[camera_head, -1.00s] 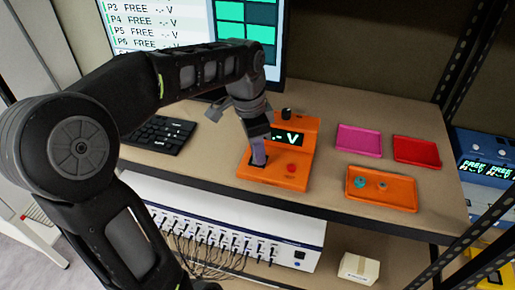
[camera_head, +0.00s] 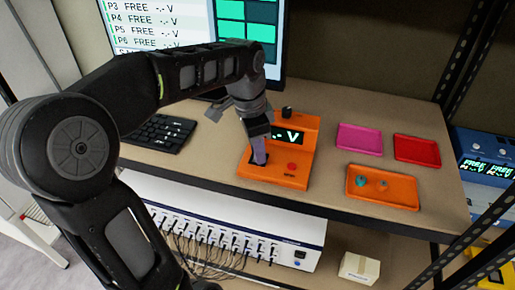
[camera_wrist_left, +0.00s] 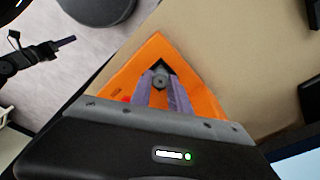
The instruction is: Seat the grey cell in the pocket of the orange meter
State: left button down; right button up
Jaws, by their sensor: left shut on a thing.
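The orange meter (camera_head: 297,150) stands on the shelf top, with a display, a red button and a dark pocket at its front left. My left gripper (camera_head: 260,160) points down over that pocket. In the left wrist view its purple fingers (camera_wrist_left: 161,90) are shut on the grey cell (camera_wrist_left: 160,82), a small round piece. The cell is at the dark pocket (camera_wrist_left: 160,67); I cannot tell whether it is fully down. In the head view the fingers hide it. My right gripper (camera_wrist_left: 62,43) shows small at the left of the wrist view; its opening is unclear.
An orange tray (camera_head: 382,203) holds a teal piece (camera_head: 361,181) and a small greyish piece (camera_head: 383,184). Pink (camera_head: 358,139) and red (camera_head: 416,151) trays lie behind it. A keyboard (camera_head: 160,132) and monitor (camera_head: 284,45) are at left and back. Bare shelf lies between meter and trays.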

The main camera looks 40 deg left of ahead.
pick_arm(q)
jog(key=shift+s+d+f, duration=0.1)
jog(key=shift+s+f, duration=0.05)
jog(key=shift+f, duration=0.15)
